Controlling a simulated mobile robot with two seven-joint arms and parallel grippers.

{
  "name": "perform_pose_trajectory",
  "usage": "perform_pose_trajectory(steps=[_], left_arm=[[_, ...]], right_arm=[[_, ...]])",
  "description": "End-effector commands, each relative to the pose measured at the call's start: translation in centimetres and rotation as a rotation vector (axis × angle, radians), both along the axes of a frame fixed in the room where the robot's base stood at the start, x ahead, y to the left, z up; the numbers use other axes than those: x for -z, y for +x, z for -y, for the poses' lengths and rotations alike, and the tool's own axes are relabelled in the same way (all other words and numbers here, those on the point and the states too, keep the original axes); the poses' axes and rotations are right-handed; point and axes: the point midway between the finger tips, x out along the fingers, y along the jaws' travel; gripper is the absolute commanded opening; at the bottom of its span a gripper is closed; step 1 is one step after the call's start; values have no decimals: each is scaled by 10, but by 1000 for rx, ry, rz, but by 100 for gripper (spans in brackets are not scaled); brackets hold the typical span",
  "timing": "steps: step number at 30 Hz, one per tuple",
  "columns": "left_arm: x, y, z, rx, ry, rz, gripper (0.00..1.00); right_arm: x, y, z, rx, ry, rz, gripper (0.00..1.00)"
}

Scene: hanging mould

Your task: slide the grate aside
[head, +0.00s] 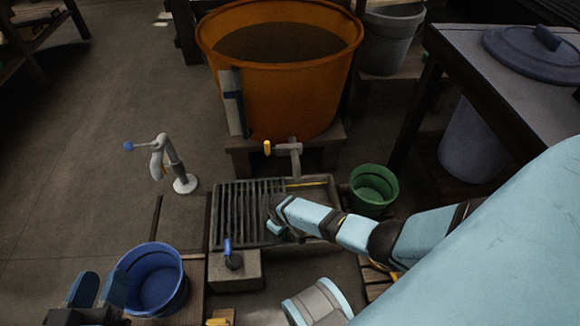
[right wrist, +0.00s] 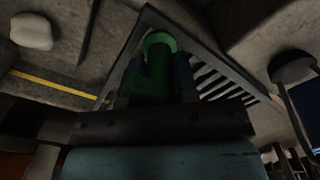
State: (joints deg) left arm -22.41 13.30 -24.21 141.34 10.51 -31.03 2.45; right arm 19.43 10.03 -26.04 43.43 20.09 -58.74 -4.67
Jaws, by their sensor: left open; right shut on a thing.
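The grate (head: 240,205), a dark panel of parallel bars, lies over the left and middle part of a grey floor basin (head: 318,200). The basin's right part is uncovered. The grate's bars also show in the right wrist view (right wrist: 218,82). My right gripper (head: 273,218) is at the grate's right side. In the right wrist view its fingers (right wrist: 158,78) are shut around a green handle-like piece (right wrist: 158,45) beside the grate's frame. Whether the grate rests flat or is slightly raised, I cannot tell. My left gripper (head: 95,290) is open and empty at the lower left.
A large orange tub (head: 285,95) with a tap (head: 285,147) stands behind the basin. A green bucket (head: 373,188) is to the right. A blue bucket (head: 155,280) and a block with a blue lever (head: 233,265) are in front.

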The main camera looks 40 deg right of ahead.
Motion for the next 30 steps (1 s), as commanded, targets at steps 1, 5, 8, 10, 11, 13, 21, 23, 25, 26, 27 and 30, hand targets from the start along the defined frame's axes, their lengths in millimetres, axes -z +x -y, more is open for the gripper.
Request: perform_pose_trajectory(steps=[1, 5, 8, 10, 11, 13, 21, 23, 25, 26, 27, 30], left_arm=[[0, 0, 0, 0, 1, 2, 43], [-1, 0, -1, 0, 1, 3, 43], [-1, 0, -1, -1, 2, 4, 43], [-1, 1, -1, -1, 3, 4, 43], [0, 1, -1, -2, 3, 4, 43], [0, 1, -1, -2, 4, 3, 43], [2, 2, -1, -2, 7, 1, 43], [1, 2, -1, -3, 7, 1, 43], [-2, 2, -1, -2, 5, 2, 43], [-5, 2, -1, -3, 3, 2, 43], [-10, 2, -1, -4, -2, 5, 43], [-23, -1, -1, -14, -37, 9, 43]], right_arm=[[1, -1, -2, 0, 0, -2, 0], [1, 0, -2, 0, 0, -2, 0], [1, 0, -2, 0, 0, -2, 0], [1, -1, -2, 0, 0, -2, 0], [1, -1, -2, 0, 0, -2, 0], [1, -1, -2, 0, 0, -2, 43], [0, 0, -1, 1, 1, -1, 53], [-1, 0, -1, 0, 0, -1, 53], [-6, 0, -1, 0, 0, -1, 53], [-9, 0, -1, 0, 0, 0, 53], [-15, 0, -1, 0, 0, 0, 53], [-35, 1, -1, 0, 0, 1, 53]])
